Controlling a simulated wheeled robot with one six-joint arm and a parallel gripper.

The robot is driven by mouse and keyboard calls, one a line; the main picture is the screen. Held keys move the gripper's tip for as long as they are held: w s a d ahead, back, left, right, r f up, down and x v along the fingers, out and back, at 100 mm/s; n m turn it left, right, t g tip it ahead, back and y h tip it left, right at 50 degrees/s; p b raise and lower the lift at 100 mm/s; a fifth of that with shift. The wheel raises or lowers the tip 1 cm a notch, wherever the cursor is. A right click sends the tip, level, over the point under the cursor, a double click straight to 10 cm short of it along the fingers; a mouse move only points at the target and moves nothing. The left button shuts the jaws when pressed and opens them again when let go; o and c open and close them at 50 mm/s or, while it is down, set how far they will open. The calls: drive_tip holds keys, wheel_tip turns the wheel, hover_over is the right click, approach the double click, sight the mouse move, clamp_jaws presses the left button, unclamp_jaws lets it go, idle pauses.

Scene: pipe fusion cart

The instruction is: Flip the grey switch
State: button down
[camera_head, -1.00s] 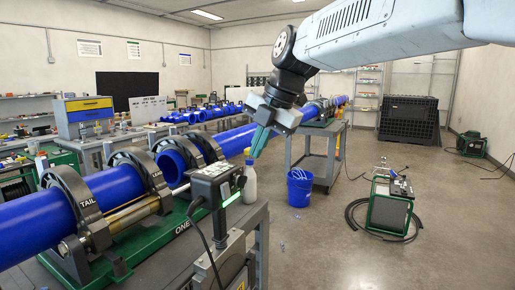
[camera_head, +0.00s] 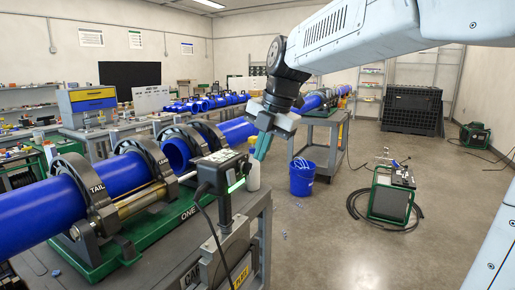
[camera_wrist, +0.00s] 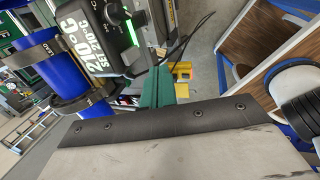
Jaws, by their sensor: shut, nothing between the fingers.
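The black control box (camera_head: 222,172) stands on a post at the near edge of the cart, with a lit green strip on its side. In the wrist view the control box (camera_wrist: 98,35) shows a temperature display and the green strip. A small dark grey knob-like part shows on its face, but I cannot tell whether it is the grey switch. My gripper (camera_head: 260,156) has teal fingers, shut and empty, pointing down just behind and right of the box. In the wrist view my gripper (camera_wrist: 157,72) is just right of the box, apparently apart from it.
Blue pipe (camera_head: 40,207) lies in black clamps on the green-based cart. A white bottle (camera_head: 252,175) is close behind the fingers. A blue bucket (camera_head: 302,180) and a green-framed machine (camera_head: 390,197) stand on the floor at right. Open floor lies between them.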

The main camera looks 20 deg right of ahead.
sight(231, 177)
drive_tip(key=shift+w+a+f, duration=0.6)
drive_tip(key=shift+w+f, duration=0.25)
drive_tip(key=shift+f, duration=0.35)
drive_tip(key=shift+w+a+f, duration=0.6)
drive_tip(key=shift+w+f, duration=0.2)
drive_tip(key=shift+f, duration=0.4)
drive_tip(key=shift+w+a+f, duration=0.6)
drive_tip(key=shift+w+f, duration=0.25)
drive_tip(key=shift+f, duration=0.35)
